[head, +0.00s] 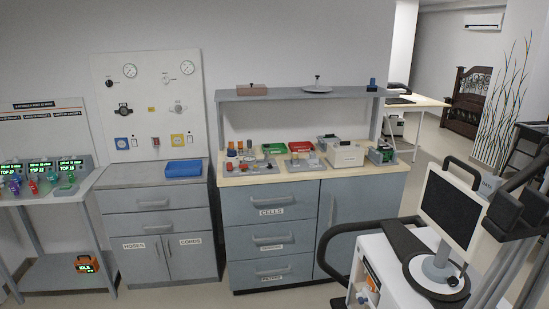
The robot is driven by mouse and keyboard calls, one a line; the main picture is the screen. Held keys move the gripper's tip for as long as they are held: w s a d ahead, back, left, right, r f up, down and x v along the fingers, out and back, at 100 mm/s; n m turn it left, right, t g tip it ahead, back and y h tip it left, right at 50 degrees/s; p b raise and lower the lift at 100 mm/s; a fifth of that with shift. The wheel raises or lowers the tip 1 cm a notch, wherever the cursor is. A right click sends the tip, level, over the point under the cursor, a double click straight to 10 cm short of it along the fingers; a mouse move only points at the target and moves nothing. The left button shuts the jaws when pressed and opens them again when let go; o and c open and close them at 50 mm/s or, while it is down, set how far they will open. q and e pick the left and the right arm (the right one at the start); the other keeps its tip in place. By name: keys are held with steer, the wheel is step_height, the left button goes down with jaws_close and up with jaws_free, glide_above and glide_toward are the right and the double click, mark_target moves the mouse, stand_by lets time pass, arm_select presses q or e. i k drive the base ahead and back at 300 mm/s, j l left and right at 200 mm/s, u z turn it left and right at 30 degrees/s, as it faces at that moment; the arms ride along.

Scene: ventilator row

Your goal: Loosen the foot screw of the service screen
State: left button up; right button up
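The service screen (450,208) stands at the right on a white cart (375,262). It has a dark display in a pale frame, tilted a little. A small dark knob (453,281) sits on the right part of the foot and looks like the foot screw. Its thread is hidden. Neither of my grippers shows in this view.
Black handles and bars (515,215) crowd the screen's right side, and a dark curved rail (340,232) rings the cart's left. A grey workbench (270,205) with trays stands behind. Grey drawers (160,225) stand left of it. Free floor lies at the front left.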

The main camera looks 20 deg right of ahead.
mark_target(452, 281)
steer(key=i+j+z, duration=0.1)
steer(key=z, duration=0.3)
steer(key=j+z, duration=0.15)
steer(key=z, duration=0.25)
steer(key=i+j+z, duration=0.1)
steer(key=z, duration=0.25)
steer(key=j+z, duration=0.25)
steer(key=z, duration=0.15)
steer(key=i+j+z, duration=0.1)
steer(key=j+z, duration=1.15)
steer(key=i+l, duration=0.05)
steer(key=l, duration=0.05)
